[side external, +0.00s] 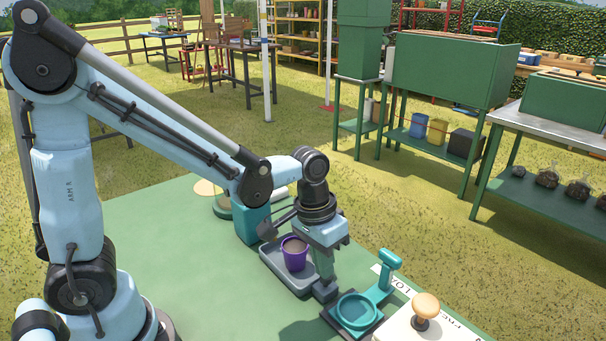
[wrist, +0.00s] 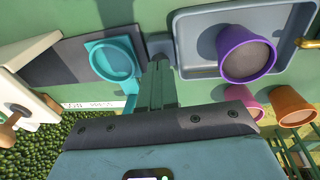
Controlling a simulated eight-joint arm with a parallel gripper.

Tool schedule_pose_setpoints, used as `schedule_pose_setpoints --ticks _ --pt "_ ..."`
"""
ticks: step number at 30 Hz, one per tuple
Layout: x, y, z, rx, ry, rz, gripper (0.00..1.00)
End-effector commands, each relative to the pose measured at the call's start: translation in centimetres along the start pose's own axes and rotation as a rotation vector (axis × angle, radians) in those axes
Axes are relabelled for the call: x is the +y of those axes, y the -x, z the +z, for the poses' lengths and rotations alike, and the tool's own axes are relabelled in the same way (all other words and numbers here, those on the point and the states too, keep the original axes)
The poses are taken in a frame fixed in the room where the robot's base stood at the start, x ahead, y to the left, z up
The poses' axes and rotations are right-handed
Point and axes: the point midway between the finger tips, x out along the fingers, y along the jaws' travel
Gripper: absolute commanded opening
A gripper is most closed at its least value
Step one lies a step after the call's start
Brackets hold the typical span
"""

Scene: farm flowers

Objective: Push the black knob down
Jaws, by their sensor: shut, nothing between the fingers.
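A dark knob (side external: 267,231) sits at the end of a dark lever beside a teal box (side external: 252,222) in the side view, behind the grey tray; it looks like the black knob. I cannot make it out in the wrist view. My gripper (side external: 325,291) points down with its fingers together, between the grey tray and a teal ring-shaped holder (side external: 356,311). It is shut and empty, to the right of the knob and apart from it. In the wrist view my shut fingers (wrist: 159,66) show between the ring and the tray.
A purple pot (side external: 294,252) with brown filling stands in the grey tray (side external: 299,284). The teal holder sits on a dark plate (wrist: 55,64). A cream box (side external: 395,328) with a wooden knob (side external: 426,306) stands front right. The green tabletop (side external: 165,235) is clear at left.

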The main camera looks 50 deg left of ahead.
Motion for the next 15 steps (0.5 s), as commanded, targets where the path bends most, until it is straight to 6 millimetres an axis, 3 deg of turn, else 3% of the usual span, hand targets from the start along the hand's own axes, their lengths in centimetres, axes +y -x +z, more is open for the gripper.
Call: schedule_pose_setpoints --ticks 15 --pt "-0.06 -0.01 -0.03 0.005 0.0 -0.001 0.0"
